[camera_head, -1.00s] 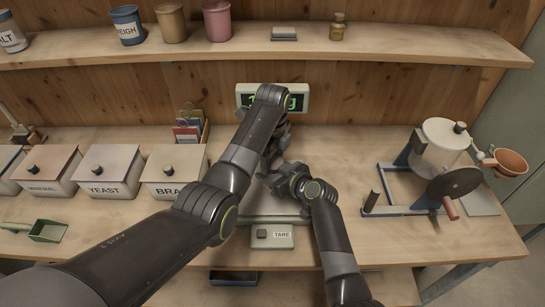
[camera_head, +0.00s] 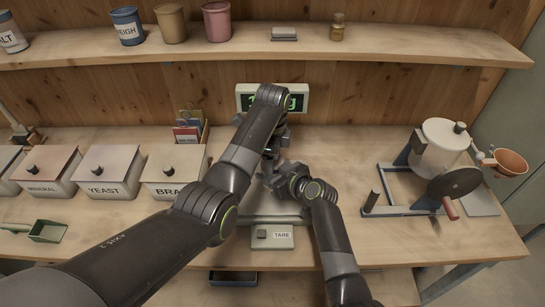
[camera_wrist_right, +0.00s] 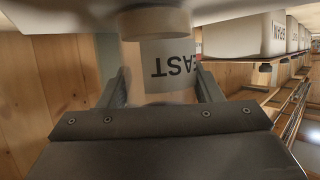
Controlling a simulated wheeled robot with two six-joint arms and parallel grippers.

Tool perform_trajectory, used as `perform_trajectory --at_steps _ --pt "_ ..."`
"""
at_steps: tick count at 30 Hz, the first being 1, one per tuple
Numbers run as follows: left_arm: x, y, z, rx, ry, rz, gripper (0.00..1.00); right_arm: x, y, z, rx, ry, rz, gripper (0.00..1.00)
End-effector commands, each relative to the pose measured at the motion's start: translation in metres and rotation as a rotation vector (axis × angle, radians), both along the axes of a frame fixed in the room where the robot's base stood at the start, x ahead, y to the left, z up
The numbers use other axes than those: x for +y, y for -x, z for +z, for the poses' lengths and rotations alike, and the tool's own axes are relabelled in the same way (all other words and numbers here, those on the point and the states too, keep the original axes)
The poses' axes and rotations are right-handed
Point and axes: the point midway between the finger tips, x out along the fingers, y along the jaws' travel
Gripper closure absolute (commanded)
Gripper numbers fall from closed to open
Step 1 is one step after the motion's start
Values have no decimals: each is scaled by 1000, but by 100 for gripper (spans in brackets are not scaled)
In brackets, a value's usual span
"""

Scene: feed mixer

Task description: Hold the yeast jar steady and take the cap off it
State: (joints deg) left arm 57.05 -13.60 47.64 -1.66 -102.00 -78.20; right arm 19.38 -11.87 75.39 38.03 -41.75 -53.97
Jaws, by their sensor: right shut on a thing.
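The yeast jar (camera_wrist_right: 172,68) shows upside down in the right wrist view, part of its label reading "EAST". My right gripper (camera_wrist_right: 163,88) is shut on the jar, one finger at each side. A pale round part (camera_wrist_right: 154,24) shows at the top of that view; I cannot tell whether it is the jar's base or its cap. In the head view my arms hide the jar and cap. My right gripper (camera_head: 268,180) is over the scale. My left gripper (camera_head: 272,149) is just behind it, mostly hidden by its arm, so its jaws cannot be read.
The scale (camera_head: 272,238) with its TARE button lies under my arms, its lit display (camera_head: 300,98) behind. Lidded bins, including YEAST (camera_head: 106,172), stand left. A hand-cranked mixer (camera_head: 438,165) stands right. A shelf with jars (camera_head: 217,22) runs above.

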Motion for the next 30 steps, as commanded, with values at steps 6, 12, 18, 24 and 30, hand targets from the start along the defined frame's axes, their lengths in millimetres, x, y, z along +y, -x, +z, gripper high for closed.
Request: perform_trajectory --at_steps 6,12,18,24,30 --pt "0 -1 14 -3 1 -1 20 0 0 0 2 0 1 100" --pt "0 0 39 -2 1 -1 20 0 0 -1 1 0 0 100" --pt "0 0 46 0 0 -15 24 0 0 0 1 0 0 100" --pt "0 -1 57 -1 -1 -188 24 0 0 0 1 0 0 100" --pt "0 0 71 0 -1 -431 24 0 0 0 1 0 0 100"
